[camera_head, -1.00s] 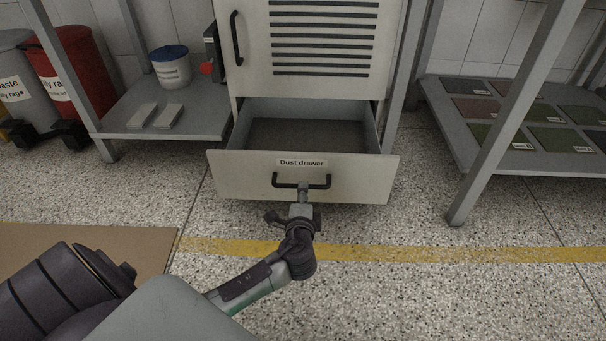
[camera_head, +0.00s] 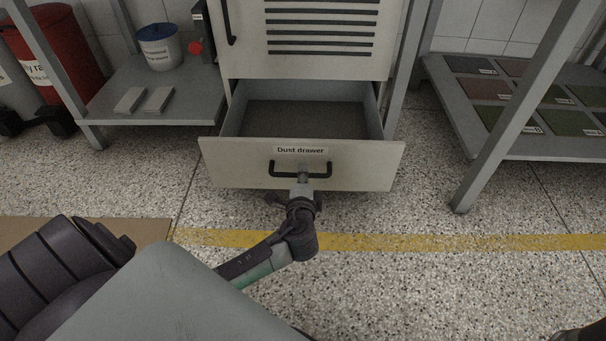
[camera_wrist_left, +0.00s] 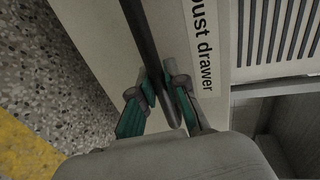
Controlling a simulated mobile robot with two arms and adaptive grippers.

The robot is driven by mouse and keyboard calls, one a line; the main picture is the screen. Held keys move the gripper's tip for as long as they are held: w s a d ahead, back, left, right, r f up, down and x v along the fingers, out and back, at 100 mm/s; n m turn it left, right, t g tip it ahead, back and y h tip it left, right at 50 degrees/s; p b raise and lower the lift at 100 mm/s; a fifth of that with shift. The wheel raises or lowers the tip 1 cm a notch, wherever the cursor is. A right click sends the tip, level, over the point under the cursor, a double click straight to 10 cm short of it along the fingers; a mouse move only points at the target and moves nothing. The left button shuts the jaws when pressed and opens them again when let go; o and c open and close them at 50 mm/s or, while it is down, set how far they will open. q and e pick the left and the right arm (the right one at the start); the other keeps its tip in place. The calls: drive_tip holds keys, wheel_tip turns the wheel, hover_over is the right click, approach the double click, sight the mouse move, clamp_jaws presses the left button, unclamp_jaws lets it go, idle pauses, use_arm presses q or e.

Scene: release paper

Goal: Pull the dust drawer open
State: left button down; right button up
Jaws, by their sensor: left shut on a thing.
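The dust drawer (camera_head: 232,163) is a pale drawer with a printed label at the bottom of a cabinet. It stands well out from the cabinet, and its grey inside (camera_head: 305,119) shows, looking empty. A black bar handle (camera_head: 273,170) runs across its front. My left gripper (camera_head: 302,178) is shut on the middle of that handle. In the left wrist view the two green-padded fingers (camera_wrist_left: 162,98) sit on either side of the black bar (camera_wrist_left: 141,40). My right gripper is not in view, though a dark piece shows at the bottom right corner.
Yellow tape (camera_head: 420,242) crosses the speckled floor. A low shelf at left holds a blue-lidded bucket (camera_head: 160,48) and two pale blocks (camera_head: 143,100). A rack at right holds several coloured sheets (camera_head: 569,122). The floor before the drawer is otherwise clear.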

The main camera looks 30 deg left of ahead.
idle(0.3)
use_arm(q)
drive_tip(key=x, duration=0.3)
drive_tip(key=shift+w+a+r+p, duration=0.25)
drive_tip(key=shift+w+p, duration=0.1)
drive_tip(key=c, duration=1.2)
unclamp_jaws()
approach(304, 163)
drive_tip(key=shift+x, duration=0.85)
